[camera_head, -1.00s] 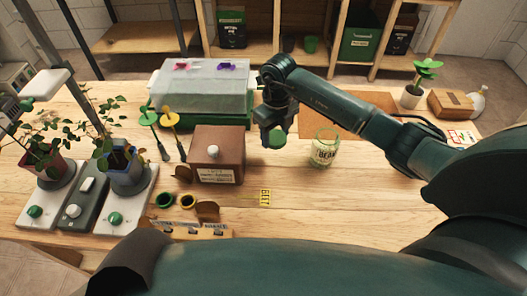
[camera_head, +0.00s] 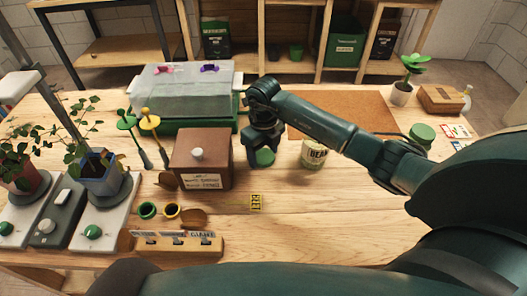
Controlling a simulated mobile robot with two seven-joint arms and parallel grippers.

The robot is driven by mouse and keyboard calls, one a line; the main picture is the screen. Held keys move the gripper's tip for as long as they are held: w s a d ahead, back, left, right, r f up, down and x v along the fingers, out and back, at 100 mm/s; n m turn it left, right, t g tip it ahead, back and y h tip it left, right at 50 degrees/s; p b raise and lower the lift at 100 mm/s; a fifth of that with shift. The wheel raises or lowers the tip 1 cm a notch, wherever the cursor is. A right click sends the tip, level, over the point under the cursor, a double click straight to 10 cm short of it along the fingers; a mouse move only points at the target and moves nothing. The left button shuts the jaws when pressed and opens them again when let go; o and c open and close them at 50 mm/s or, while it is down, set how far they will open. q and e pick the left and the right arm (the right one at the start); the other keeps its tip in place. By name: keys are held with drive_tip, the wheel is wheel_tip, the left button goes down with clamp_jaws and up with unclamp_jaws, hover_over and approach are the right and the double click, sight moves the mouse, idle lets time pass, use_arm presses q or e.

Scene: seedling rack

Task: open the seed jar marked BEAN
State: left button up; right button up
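The jar marked BEAN (camera_head: 315,156) stands upright on the wooden table, right of my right gripper. It is clear glass with a pale label, and its top looks uncovered, though my arm passes close to its upper right. My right gripper (camera_head: 263,152) points down between the jar and a brown box. It is shut on a round green lid (camera_head: 264,158), low over the table; I cannot tell whether the lid touches the wood. My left gripper is not in view.
The brown box (camera_head: 190,166) with a white knob stands close left of the gripper. Another green-topped jar (camera_head: 422,132) stands at the right, partly behind my arm. The table front right of the tag is clear.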

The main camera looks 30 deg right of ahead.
sight(264, 156)
drive_tip(key=shift+o, duration=1.3)
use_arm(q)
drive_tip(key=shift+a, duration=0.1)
use_arm(e)
drive_tip(key=shift+r, duration=0.1)
wheel_tip(264, 156, up, 4)
drive_tip(key=p, duration=0.3)
use_arm(q)
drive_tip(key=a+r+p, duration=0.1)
drive_tip(key=p, duration=0.1)
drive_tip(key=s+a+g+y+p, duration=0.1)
drive_tip(key=p, duration=0.2)
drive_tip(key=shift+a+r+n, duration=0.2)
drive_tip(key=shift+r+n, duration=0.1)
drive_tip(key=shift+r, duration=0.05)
use_arm(e)
wheel_tip(264, 156, up, 8)
drive_tip(key=shift+s, duration=0.1)
